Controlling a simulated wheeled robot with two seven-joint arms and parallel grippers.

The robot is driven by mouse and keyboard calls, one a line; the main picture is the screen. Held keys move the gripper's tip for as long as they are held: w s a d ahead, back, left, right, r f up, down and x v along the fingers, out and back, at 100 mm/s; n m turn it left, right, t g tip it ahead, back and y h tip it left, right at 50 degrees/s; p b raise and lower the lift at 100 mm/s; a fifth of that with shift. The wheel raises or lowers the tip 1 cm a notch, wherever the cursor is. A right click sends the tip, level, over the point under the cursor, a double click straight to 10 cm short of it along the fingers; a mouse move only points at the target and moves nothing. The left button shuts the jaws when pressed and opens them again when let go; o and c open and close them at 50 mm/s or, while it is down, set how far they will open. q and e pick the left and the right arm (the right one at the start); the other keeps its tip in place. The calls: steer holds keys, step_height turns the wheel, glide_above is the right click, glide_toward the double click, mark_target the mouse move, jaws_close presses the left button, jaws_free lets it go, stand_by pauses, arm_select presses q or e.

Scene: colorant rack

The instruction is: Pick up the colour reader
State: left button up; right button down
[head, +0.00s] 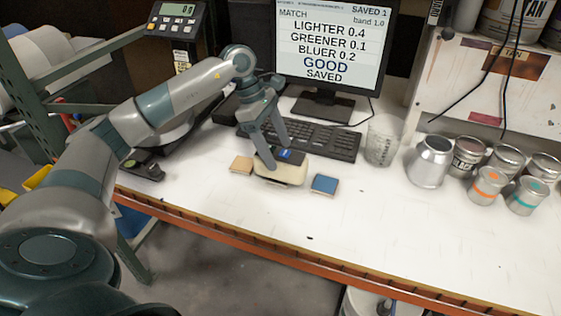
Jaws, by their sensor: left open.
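The colour reader (285,174) appears to be the small cream device with a dark top and a small blue screen, on the white bench in front of the keyboard. My left gripper (278,156) is open right at it, fingers pointing down. One fingertip overlaps the reader's near left part in the picture. The other ends by its far side, near the dark top. I cannot tell whether either finger touches it. The reader rests on the bench. My right gripper is not in view.
A tan card (241,164) and a blue card (325,184) flank the reader. Behind are a keyboard (325,138) and a monitor (330,45) reading "GOOD SAVED". A clear cup (383,142), a metal can (430,162) and several small tins stand right. The front bench is clear.

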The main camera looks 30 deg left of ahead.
mark_target(286, 166)
arm_select(q)
steer(key=shift+d+f, duration=0.15)
steer(key=shift+f, duration=0.3)
steer(key=shift+d+f+p, duration=0.3)
steer(key=shift+d+p, duration=0.05)
steer(key=shift+p, duration=0.2)
steer(key=p+x, duration=0.1)
steer(key=x, duration=0.1)
steer(key=p+x, duration=0.1)
steer(key=shift+s+d+f, duration=0.15)
steer(key=shift+d+f, duration=0.1)
steer(key=shift+d, duration=0.1)
steer(key=shift+d+f, duration=0.1)
steer(key=shift+f, duration=0.2)
steer(key=shift+c, duration=0.6)
